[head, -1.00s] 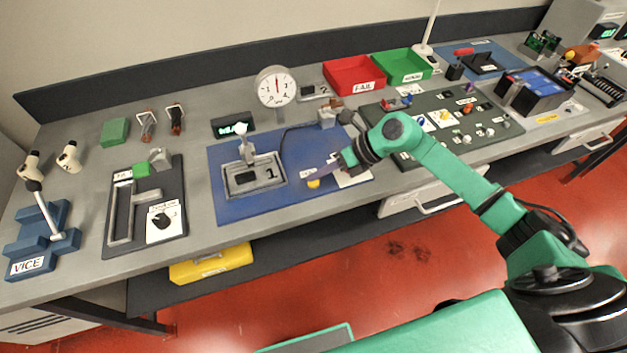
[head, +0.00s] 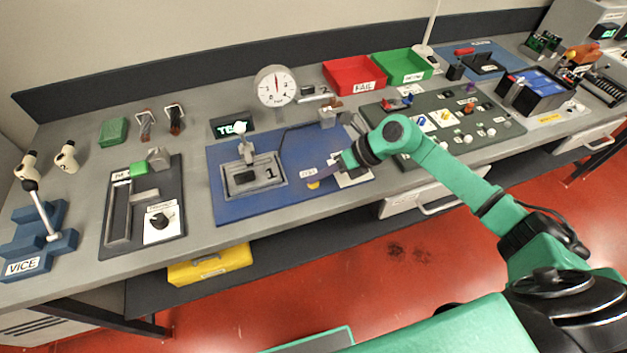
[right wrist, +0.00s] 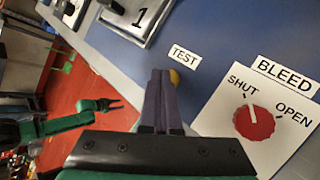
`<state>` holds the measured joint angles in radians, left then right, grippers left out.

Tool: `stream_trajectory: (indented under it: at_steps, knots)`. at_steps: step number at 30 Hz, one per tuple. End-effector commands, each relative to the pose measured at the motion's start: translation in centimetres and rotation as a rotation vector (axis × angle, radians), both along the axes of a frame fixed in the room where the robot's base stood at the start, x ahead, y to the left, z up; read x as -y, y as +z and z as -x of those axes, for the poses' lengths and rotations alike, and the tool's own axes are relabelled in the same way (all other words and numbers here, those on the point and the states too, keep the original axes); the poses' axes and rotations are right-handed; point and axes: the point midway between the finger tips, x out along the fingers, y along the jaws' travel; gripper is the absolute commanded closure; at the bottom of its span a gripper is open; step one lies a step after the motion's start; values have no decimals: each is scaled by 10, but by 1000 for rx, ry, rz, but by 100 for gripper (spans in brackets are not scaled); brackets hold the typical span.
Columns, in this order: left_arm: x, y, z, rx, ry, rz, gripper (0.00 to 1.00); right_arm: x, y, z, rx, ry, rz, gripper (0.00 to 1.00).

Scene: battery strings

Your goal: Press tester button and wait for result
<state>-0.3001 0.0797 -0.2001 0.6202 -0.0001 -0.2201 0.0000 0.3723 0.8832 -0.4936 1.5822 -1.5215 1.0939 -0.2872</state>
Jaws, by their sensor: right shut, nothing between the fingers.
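The tester sits on a blue mat (head: 230,208), with a grey fixture (head: 254,187) marked 1. Its yellow button (right wrist: 175,77) is beside the TEST label (right wrist: 184,58) and is partly hidden by my right fingertips. My right gripper (head: 317,179) is shut and empty, its tips at the button; in the right wrist view its fingers (right wrist: 161,75) overlap the button, and I cannot tell how far it is pressed. The display (head: 233,126) shows green text that reads TEST. The dial gauge (head: 276,87) stands behind. My left gripper (right wrist: 108,104) shows small in the right wrist view, jaws apart.
A red BLEED knob (right wrist: 254,123) on a white plate is close to my right gripper, its pointer toward SHUT. A red FAIL bin (head: 353,76) and a green bin (head: 404,67) stand behind. A dark switch panel (head: 455,118) lies to the right.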

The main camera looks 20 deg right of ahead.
Motion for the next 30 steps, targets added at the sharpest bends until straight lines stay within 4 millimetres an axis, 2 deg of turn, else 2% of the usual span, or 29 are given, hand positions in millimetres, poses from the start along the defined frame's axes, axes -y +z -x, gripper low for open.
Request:
stream_trajectory:
  at_steps: [7, 16, 25, 30]
  knots:
    - [0, 2, 0, 0, 0, 0, 50, 0, 1, 1, -3, 0, 2, 100]
    - [0, 13, 0, 0, 0, 0, 50, 0, 18, 0, -1, 1, 2, 100]
    - [0, 12, 0, 0, 0, 0, 50, 0, 18, 0, -1, 1, 1, 100]
    - [0, 22, 0, 0, 0, 0, 50, 0, 32, 0, 0, 1, 2, 100]
